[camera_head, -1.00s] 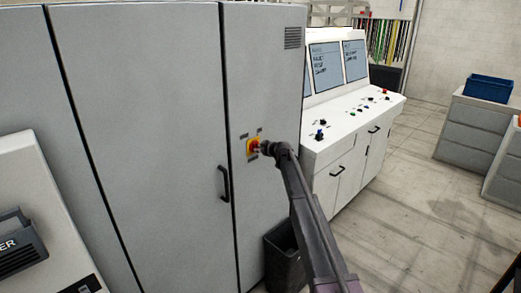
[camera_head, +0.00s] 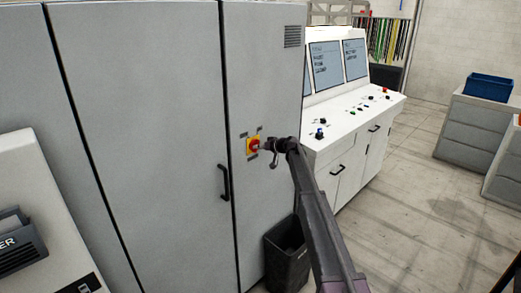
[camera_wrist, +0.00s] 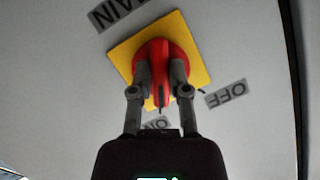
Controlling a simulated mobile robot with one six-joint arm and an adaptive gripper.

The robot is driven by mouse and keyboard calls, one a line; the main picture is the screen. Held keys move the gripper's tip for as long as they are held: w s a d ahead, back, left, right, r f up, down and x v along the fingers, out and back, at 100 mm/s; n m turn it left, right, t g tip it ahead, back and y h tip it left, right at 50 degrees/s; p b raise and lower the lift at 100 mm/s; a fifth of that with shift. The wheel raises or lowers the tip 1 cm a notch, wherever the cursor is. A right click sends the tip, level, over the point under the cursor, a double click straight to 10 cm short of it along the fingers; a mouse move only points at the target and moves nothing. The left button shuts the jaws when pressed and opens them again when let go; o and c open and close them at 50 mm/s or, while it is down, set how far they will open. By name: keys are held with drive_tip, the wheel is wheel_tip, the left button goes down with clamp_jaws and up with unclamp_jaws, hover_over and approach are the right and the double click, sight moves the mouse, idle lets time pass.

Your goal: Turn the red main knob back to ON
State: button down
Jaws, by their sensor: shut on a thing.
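The red main knob (camera_head: 254,146) sits on a yellow square plate (camera_head: 249,152) on the grey cabinet door. In the wrist view the red knob (camera_wrist: 161,52) fills the middle of the tilted yellow plate (camera_wrist: 198,43). My gripper (camera_wrist: 161,78) has its two fingers on either side of the knob's raised grip and is shut on it. A dark line on the grip points down the picture towards the ON label (camera_wrist: 157,123). The OFF label (camera_wrist: 226,95) is to the right, and the MAIN label is partly cut off. In the head view my gripper (camera_head: 266,147) reaches the knob from the right.
A black door handle (camera_head: 224,182) is just left of and below the knob. A dark bin (camera_head: 287,262) stands on the floor below my arm. A white control console (camera_head: 345,125) is close behind my arm. Open floor lies to the right.

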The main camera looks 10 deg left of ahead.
drive_tip(key=shift+w+a+r+m, duration=0.1)
drive_tip(key=shift+a+m, duration=0.1)
drive_tip(key=shift+m, duration=0.1)
drive_tip(key=c, duration=0.6)
unclamp_jaws()
drive_tip(key=shift+d, duration=0.1)
drive_tip(key=s+d+f+m+g+h+b, duration=0.2)
drive_tip(key=s+d+f+h, duration=0.2)
drive_tip(key=s+d, duration=0.7)
drive_tip(key=s+d+f+m+g+h+b, duration=0.2)
drive_tip(key=s+d+f, duration=0.6)
drive_tip(key=s, duration=1.9)
drive_tip(key=s+d+f+m+g+h+b, duration=0.2)
drive_tip(key=s+d+f+h, duration=0.4)
drive_tip(key=s+d, duration=0.7)
drive_tip(key=s, duration=0.6)
drive_tip(key=shift+s+d+f, duration=0.3)
drive_tip(key=shift+d+f, duration=0.05)
drive_tip(key=shift+f, duration=0.05)
